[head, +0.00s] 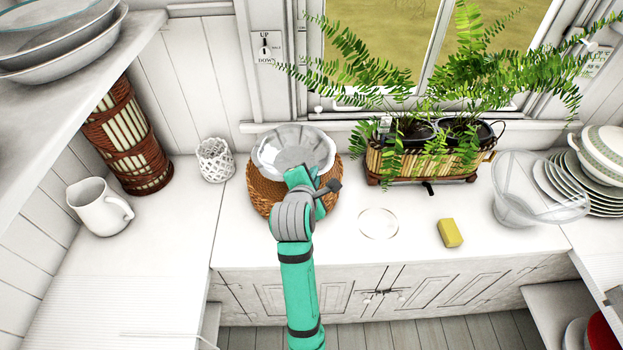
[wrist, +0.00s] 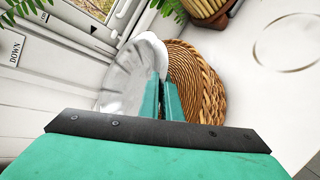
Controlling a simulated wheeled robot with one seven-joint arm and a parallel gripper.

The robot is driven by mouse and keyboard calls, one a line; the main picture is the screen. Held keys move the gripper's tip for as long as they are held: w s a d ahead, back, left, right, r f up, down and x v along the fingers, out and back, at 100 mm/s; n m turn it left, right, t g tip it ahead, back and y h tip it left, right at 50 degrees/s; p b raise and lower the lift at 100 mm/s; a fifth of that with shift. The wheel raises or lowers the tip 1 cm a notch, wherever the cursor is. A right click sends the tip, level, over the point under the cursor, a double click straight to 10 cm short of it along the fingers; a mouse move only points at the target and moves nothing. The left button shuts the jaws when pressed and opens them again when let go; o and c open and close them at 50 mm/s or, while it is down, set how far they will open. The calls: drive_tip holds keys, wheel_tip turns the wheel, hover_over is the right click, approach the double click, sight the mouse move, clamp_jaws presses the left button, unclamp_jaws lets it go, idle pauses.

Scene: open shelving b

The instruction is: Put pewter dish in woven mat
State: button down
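The pewter dish (head: 283,143) is a pale, shiny, fluted bowl at the back of the counter, and it also shows in the wrist view (wrist: 122,82). The woven mat (head: 262,192) is round, brown wicker; it also shows in the wrist view (wrist: 205,85). The dish overlaps the back part of the mat in the head view; whether it touches the mat I cannot tell. My gripper (head: 308,177) is at the dish's near rim, above the mat. In the wrist view its two fingers (wrist: 161,98) are close together with the rim between them. The arm hides part of the mat.
A white lattice cup (head: 215,160) stands left of the mat. A fern planter (head: 425,160) stands to the right at the window. A clear round plate (head: 378,223) and a yellow sponge (head: 450,233) lie right of my arm. The front counter is mostly clear.

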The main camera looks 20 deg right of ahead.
drive_tip(key=shift+w+d+f, duration=0.1)
drive_tip(key=shift+w+f, duration=0.1)
drive_tip(key=shift+f, duration=0.45)
drive_tip(key=shift+w+f, duration=0.15)
drive_tip(key=shift+f, duration=0.85)
drive_tip(key=shift+s, duration=0.15)
drive_tip(key=shift+f, duration=0.2)
drive_tip(key=c, duration=2)
unclamp_jaws()
